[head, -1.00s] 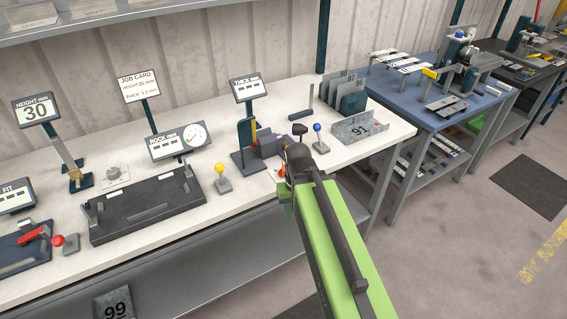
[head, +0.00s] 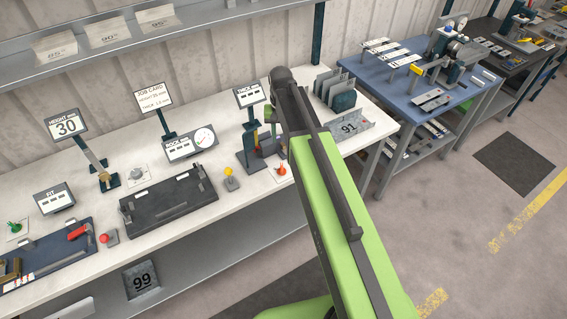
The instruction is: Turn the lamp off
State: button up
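I cannot tell any lamp for certain in the head view. Several small coloured controls stand on the white bench (head: 75,232): a yellow knob (head: 229,171), an orange knob (head: 281,169), a red knob (head: 104,239) and a green knob (head: 14,226). A round grey dial (head: 136,173) sits on a pale plate behind the black tray. My green arm reaches up over the right part of the bench and hides part of it. My gripper is hidden beyond the arm's dark joint, so its fingers do not show.
A black tray fixture (head: 168,207), a gauge box (head: 190,145) and a job card (head: 154,96) are on the bench. A blue table (head: 385,75) stands farther right. The floor is clear there.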

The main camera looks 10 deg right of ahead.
aim_at(282, 166)
notch_tip(282, 166, down, 17)
jog(key=b, duration=1.6)
jog(key=shift+f+b, duration=0.15)
jog(key=shift+b, duration=0.15)
jog(key=shift+c, duration=0.2)
grip_shut()
